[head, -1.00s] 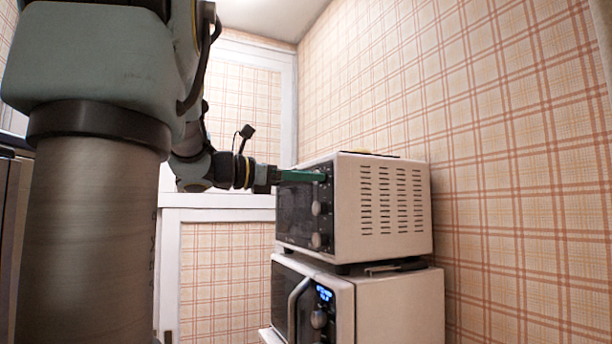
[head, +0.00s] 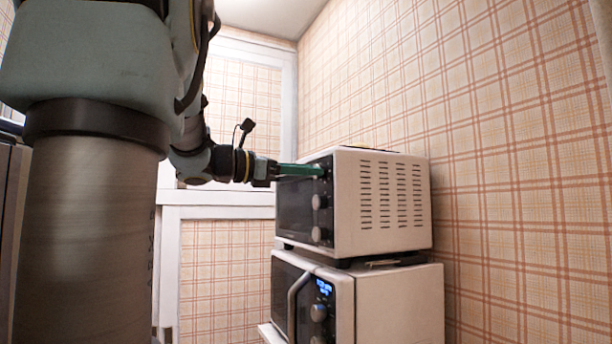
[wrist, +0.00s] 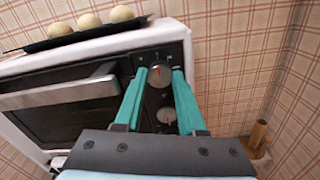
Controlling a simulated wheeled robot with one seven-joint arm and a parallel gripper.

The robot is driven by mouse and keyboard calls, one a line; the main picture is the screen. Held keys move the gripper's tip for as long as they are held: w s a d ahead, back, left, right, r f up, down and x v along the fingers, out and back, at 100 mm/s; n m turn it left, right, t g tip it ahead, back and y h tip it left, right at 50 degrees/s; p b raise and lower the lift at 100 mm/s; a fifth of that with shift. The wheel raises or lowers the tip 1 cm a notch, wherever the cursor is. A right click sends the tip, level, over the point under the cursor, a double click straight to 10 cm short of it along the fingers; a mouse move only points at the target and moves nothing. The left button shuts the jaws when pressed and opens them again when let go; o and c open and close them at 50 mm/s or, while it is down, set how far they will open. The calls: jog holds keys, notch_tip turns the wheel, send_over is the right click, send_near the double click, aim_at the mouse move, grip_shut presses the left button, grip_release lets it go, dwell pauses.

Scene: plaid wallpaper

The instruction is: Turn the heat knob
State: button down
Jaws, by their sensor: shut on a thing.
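The toaster oven (head: 382,205) is a pale box with a dark front and a column of knobs on that front. My gripper (head: 318,170) has green fingers and reaches the top knob from the left. The lowest knob (head: 319,234) is free. The knob labels are too small to read.
A microwave (head: 398,305) with a lit blue display stands under the oven. A dark tray (wrist: 85,36) with several round buns lies on the oven top. A brown wooden-looking object (wrist: 257,138) stands at the right in the wrist view. The plaid wall is close behind.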

jog(key=m+b, duration=0.7)
jog(key=b, duration=0.4)
jog(key=shift+f+m, duration=0.15)
jog(key=shift+m, duration=0.55)
jog(key=c, duration=0.8)
grip_release()
jog(key=shift+o, duration=0.2)
jog(key=shift+s, duration=0.1)
jog(key=shift+a, duration=0.1)
